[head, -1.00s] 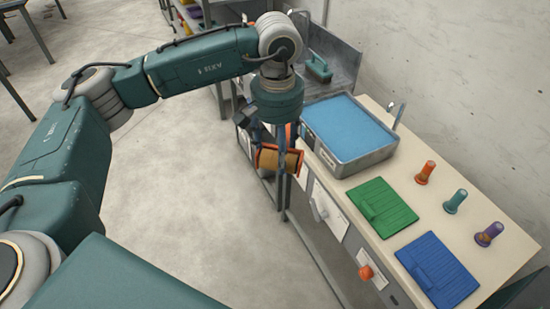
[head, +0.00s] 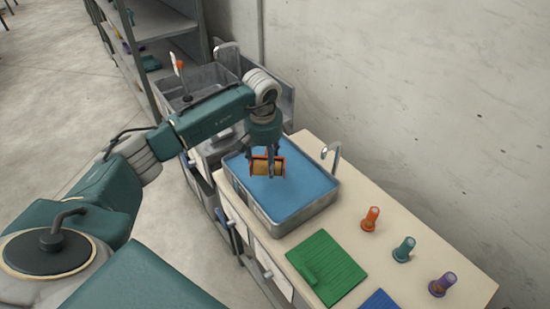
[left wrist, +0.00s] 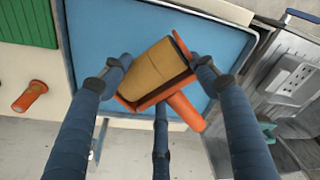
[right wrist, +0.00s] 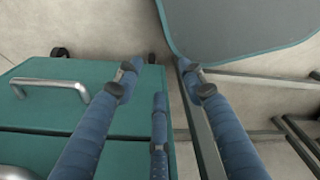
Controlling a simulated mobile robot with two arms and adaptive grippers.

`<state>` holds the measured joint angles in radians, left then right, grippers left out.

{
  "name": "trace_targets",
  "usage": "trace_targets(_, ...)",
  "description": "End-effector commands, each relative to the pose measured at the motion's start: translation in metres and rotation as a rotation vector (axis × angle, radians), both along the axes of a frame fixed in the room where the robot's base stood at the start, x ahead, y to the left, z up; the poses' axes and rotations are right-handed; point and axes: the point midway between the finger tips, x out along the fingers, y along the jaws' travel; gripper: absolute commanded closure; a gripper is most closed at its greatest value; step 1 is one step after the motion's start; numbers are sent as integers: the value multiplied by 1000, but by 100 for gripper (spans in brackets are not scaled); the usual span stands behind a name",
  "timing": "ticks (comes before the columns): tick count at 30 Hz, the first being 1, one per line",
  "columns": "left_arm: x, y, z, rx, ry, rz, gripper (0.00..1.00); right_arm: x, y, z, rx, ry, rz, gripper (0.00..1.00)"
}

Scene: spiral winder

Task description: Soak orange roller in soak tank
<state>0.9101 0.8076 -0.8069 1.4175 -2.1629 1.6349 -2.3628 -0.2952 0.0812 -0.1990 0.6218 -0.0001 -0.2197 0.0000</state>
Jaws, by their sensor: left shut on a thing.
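The orange roller (head: 267,167) has a tan cylinder in an orange frame. My left gripper (head: 270,172) is shut on it and holds it over the soak tank. In the left wrist view the roller (left wrist: 155,72) lies tilted between the fingers, with its orange handle (left wrist: 186,112) pointing to the lower right. The soak tank (head: 306,210) is a grey metal basin filled with blue liquid; its blue surface also fills much of the left wrist view (left wrist: 105,30). I cannot tell whether the roller touches the liquid. My right gripper (right wrist: 158,75) is open and empty, away from the bench.
On the bench (head: 345,185) lie a green pad (head: 325,268) and a blue pad (head: 380,302). A tap (head: 333,158) rises behind the tank. A grey sink (head: 205,85) stands beyond.

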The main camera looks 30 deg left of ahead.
Motion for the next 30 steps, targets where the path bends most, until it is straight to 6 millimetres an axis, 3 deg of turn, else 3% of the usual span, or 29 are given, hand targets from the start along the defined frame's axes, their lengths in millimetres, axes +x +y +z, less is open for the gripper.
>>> trace_targets(10,-1,-1,-39,-1,2,1,73,-13,0,-23,-1,17,0,60)
trace_targets(30,0,0,-114,-1,-1,0,73,-5,2,-68,2,6,1,60)
